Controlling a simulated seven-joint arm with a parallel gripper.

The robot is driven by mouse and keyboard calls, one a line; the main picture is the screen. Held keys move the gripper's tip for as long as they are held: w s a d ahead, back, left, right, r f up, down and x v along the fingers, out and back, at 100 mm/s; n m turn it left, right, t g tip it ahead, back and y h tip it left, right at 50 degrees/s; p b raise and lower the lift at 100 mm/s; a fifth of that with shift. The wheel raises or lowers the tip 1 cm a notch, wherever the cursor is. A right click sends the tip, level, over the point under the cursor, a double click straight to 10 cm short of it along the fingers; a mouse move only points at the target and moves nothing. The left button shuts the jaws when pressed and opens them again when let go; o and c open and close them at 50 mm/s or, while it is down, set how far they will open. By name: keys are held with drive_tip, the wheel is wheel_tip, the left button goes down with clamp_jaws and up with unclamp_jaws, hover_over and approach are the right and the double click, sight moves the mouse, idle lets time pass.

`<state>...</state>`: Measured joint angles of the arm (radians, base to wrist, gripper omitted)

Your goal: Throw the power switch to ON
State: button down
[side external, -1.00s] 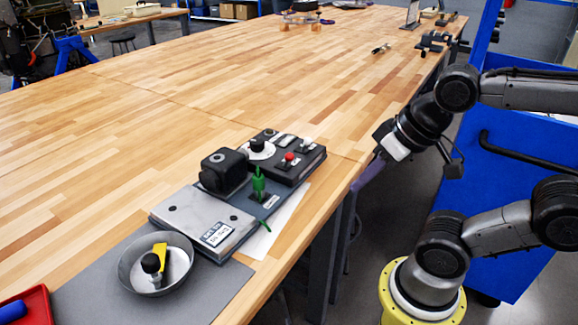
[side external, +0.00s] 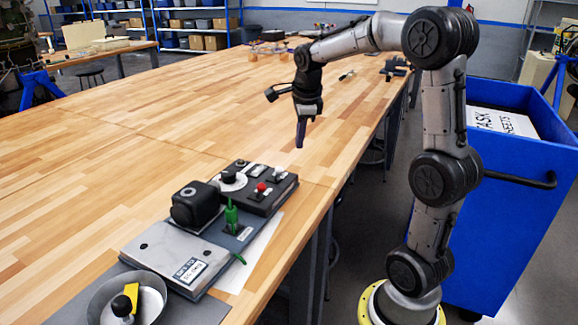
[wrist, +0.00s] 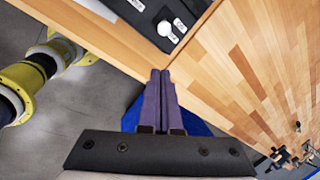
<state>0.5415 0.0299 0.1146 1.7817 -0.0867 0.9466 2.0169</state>
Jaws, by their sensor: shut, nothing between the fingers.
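A black control box (side external: 272,206) sits near the table's right edge. It carries a black dial on a white disc (side external: 232,180), a red button (side external: 261,187) and a small pale lever switch (side external: 278,172). The labels are too small to read, so I cannot tell the power switch or its position for certain. My gripper (side external: 301,146) is shut and empty, pointing down above the table, behind and right of the box and apart from it. In the wrist view its purple fingers (wrist: 160,73) lie together, with part of the control box (wrist: 150,20) beyond the tips.
A grey unit with a black block (side external: 195,205) and a green part (side external: 232,217) adjoins the box. A metal bowl (side external: 97,298) with a yellow-and-black item stands at front left. A blue cart (side external: 520,200) is at right. The middle of the table is clear.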

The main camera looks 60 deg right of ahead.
sight(279, 173)
drive_tip(key=shift+m, duration=0.3)
drive_tip(key=x, duration=0.4)
drive_tip(key=s+x, duration=0.1)
drive_tip(key=x, duration=0.3)
drive_tip(key=d+x, duration=0.1)
drive_tip(key=x, duration=0.3)
drive_tip(key=shift+s, duration=0.35)
drive_tip(key=shift+w+a+r, duration=0.3)
drive_tip(key=shift+w+a, duration=0.05)
drive_tip(key=shift+w, duration=0.15)
drive_tip(key=shift+w+a+r, duration=0.3)
drive_tip(key=shift+w+a, duration=0.1)
drive_tip(key=shift+w, duration=0.1)
drive_tip(key=shift+w+a+r, duration=0.3)
drive_tip(key=shift+w+a, duration=0.15)
drive_tip(key=shift+w, duration=0.1)
